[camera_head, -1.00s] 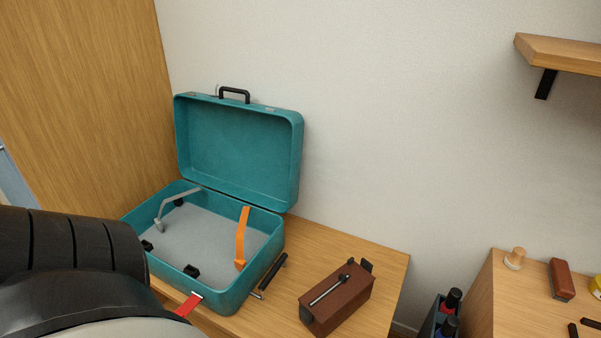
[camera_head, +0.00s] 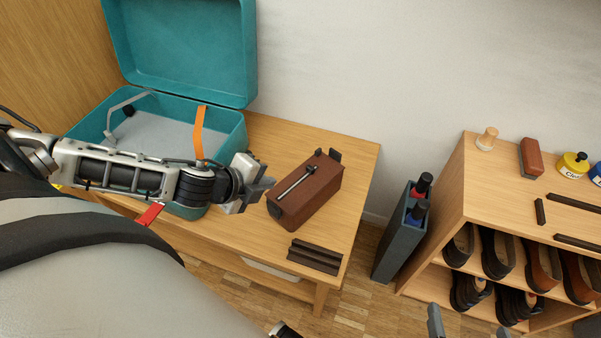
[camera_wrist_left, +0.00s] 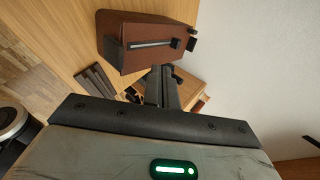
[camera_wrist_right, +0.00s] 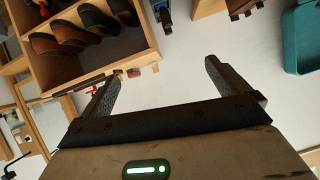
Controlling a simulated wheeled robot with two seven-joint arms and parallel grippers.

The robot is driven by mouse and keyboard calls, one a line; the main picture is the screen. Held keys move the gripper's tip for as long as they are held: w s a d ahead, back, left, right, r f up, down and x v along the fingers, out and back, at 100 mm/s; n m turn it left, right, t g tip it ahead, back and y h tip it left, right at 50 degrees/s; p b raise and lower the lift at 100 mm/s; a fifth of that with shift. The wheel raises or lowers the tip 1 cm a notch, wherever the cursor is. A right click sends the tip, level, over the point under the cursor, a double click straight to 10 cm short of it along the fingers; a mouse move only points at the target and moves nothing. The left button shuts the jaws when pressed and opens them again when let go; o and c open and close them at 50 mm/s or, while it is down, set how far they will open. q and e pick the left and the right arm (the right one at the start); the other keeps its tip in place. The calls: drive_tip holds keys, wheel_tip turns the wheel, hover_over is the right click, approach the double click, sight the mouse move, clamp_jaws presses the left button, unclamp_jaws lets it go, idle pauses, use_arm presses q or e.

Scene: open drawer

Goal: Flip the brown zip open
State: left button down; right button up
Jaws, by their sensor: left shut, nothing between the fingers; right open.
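A brown box-shaped case (camera_head: 318,203) stands on the wooden table, with a pale zip strip (camera_head: 295,180) along its top and a dark tab at the strip's far end. The case also shows at the top of the left wrist view (camera_wrist_left: 150,27). My left gripper (camera_head: 268,184) is shut and empty, just left of the case's near end and apart from it as far as I can tell. Its closed fingers (camera_wrist_left: 164,76) point towards the case. My right gripper (camera_head: 468,322) is open and empty at the bottom edge, over the floor; its spread fingers show in the right wrist view (camera_wrist_right: 162,70).
An open teal suitcase (camera_head: 232,135) with an orange strap (camera_head: 199,130) lies left of the case, under my left forearm. Dark bars (camera_head: 314,257) lie near the table's front edge. A grey bottle holder (camera_head: 394,240) and a shoe shelf (camera_head: 450,206) stand to the right.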

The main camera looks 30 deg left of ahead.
use_arm(q)
drive_tip(key=b, duration=0.2)
approach(309, 173)
drive_tip(key=f, duration=0.4)
drive_tip(key=shift+w+f, duration=0.15)
drive_tip(key=shift+w, duration=0.15)
drive_tip(key=shift+w+d+r, duration=0.1)
drive_tip(key=shift+w, duration=0.45)
drive_tip(key=shift+w+d+r, duration=0.1)
drive_tip(key=shift+w, duration=0.5)
drive_tip(key=shift+w+d, duration=0.1)
drive_tip(key=shift+w, duration=0.55)
use_arm(e)
drive_tip(key=shift+f, duration=0.45)
